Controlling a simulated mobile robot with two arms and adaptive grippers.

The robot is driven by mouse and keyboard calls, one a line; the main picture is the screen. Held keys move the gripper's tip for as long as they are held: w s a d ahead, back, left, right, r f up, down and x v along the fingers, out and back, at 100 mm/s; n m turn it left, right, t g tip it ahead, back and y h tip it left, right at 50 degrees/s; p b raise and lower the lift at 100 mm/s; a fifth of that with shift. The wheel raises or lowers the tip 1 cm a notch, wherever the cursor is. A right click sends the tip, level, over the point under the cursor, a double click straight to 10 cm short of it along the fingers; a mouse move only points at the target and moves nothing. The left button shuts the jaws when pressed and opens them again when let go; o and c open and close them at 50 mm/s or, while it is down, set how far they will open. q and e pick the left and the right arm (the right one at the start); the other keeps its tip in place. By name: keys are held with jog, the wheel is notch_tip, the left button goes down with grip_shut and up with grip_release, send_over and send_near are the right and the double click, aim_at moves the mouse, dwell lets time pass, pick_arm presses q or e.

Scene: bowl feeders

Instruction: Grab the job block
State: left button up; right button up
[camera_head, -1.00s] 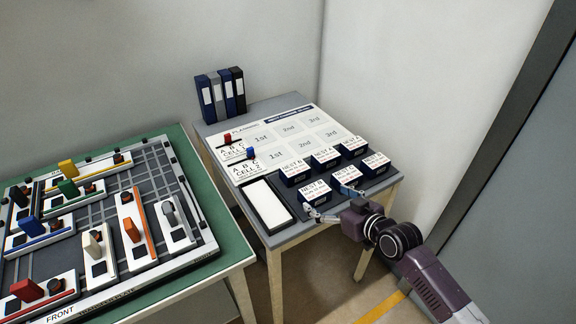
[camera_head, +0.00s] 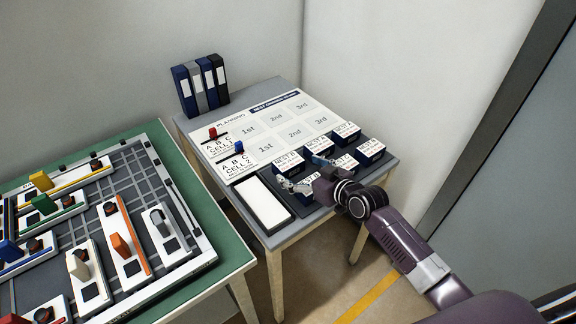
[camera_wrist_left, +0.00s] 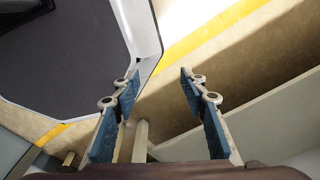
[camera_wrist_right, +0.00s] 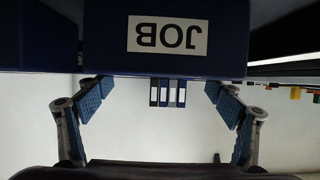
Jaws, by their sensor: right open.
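The job block (camera_wrist_right: 165,45) is dark blue with a white label reading JOB, upside down in the right wrist view. It fills the top middle of that view, just beyond and above my right fingertips (camera_wrist_right: 160,95). In the head view my right gripper (camera_head: 303,172) is open at the front-left NEST B block (camera_head: 307,187), with a finger toward each side; I cannot tell whether they touch it. The arm and fingers partly hide this block and the one beside it. My left gripper (camera_wrist_left: 160,82) is open and empty above the floor.
Several other labelled blocks, such as the front-right one (camera_head: 371,148), stand close around on the dark tray. A white pad (camera_head: 262,203) lies left of them. Behind are a planning board (camera_head: 272,118) and binders (camera_head: 200,85). A green table (camera_head: 228,237) with a fixture board stands left.

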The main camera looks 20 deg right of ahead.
aim_at(290, 163)
jog(key=x, duration=0.3)
jog(key=shift+w+a+r, duration=0.15)
jog(key=shift+w+r, duration=0.1)
jog(key=shift+w, duration=0.05)
jog(key=shift+x, duration=0.8)
jog(key=shift+s, duration=0.1)
jog(key=shift+c, duration=0.7)
jog(key=c, duration=1.2)
jog(key=shift+p, duration=0.3)
